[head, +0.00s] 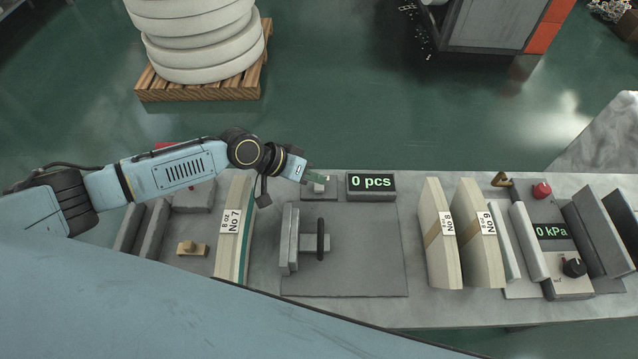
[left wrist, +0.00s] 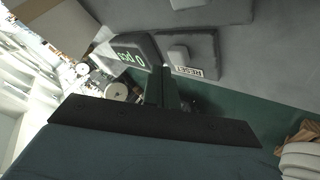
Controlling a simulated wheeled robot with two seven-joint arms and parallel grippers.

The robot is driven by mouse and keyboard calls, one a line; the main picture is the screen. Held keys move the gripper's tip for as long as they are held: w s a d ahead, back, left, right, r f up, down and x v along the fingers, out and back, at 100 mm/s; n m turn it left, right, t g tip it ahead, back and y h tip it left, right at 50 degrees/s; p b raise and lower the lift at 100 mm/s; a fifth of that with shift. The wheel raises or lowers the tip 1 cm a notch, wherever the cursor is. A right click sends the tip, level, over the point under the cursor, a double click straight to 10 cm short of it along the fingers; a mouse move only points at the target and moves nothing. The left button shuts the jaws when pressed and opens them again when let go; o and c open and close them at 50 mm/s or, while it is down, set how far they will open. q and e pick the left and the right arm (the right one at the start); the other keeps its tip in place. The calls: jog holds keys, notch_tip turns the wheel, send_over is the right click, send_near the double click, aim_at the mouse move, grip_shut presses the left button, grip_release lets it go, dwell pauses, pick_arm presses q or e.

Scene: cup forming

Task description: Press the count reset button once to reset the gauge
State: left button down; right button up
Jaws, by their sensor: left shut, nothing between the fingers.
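The reset button (head: 319,188) is a small light grey knob on a dark grey box behind the flat plate. In the left wrist view the button (left wrist: 178,54) sits on its box, with a label reading RESET on the box's side. The count gauge (head: 371,183) beside it reads "0 pcs" in green; it also shows in the left wrist view (left wrist: 133,54). My right gripper is not in view.
A grey plate (head: 370,255) with a handled fixture (head: 310,243) lies in front. A pressure gauge (head: 552,231) reading "0 kPa" and a red knob (head: 541,190) are at right.

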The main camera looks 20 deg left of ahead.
aim_at(314, 187)
pick_arm(q)
jog(key=shift+r+p, duration=2.1)
jog(key=shift+r, duration=0.4)
jog(key=shift+r, duration=0.1)
